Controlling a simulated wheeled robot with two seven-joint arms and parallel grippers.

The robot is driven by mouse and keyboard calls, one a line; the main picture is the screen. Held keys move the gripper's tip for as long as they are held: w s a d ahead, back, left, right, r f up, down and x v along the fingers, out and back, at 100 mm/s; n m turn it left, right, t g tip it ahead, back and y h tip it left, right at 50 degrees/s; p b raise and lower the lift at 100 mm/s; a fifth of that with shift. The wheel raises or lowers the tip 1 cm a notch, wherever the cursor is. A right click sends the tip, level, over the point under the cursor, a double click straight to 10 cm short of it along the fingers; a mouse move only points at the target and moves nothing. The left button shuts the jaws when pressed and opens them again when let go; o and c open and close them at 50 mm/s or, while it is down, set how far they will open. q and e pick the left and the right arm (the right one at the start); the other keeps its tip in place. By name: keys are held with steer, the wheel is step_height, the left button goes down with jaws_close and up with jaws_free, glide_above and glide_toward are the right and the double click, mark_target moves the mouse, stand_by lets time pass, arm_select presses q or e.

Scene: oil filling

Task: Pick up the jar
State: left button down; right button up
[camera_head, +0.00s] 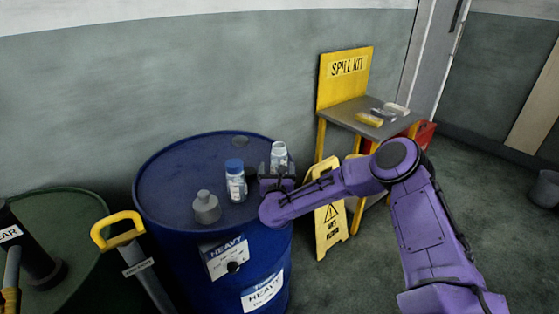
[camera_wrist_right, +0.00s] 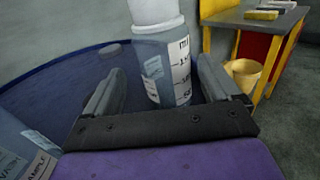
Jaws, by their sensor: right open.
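A clear jar with a white lid (camera_head: 279,153) stands upright near the right edge of the blue drum top (camera_head: 165,172). My right gripper (camera_head: 272,172) is at this jar, partly covering its lower part in the head view. In the right wrist view the jar (camera_wrist_right: 167,62), with printed scale marks, stands between the two open fingers of the gripper (camera_wrist_right: 160,80); a gap shows at the left finger. A second jar with a blue lid (camera_head: 236,183) stands just left of the gripper. My left gripper is not in view.
A grey bottle (camera_head: 206,208) stands on the drum's front part. A green drum (camera_head: 60,225) with a yellow-handled tool (camera_head: 118,228) is at left. A yellow wet-floor sign (camera_head: 330,228) and a spill kit table (camera_head: 372,127) stand right. The drum's back left is clear.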

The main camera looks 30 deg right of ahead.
mark_target(279, 161)
steer(key=p+x, duration=0.1)
steer(key=x, duration=0.3)
steer(key=shift+d+r+p, duration=0.1)
steer(key=shift+d+p, duration=0.2)
steer(key=shift+d, duration=0.05)
steer(key=shift+w+d, duration=0.2)
steer(key=c, duration=1.1)
steer(key=shift+c, duration=0.2)
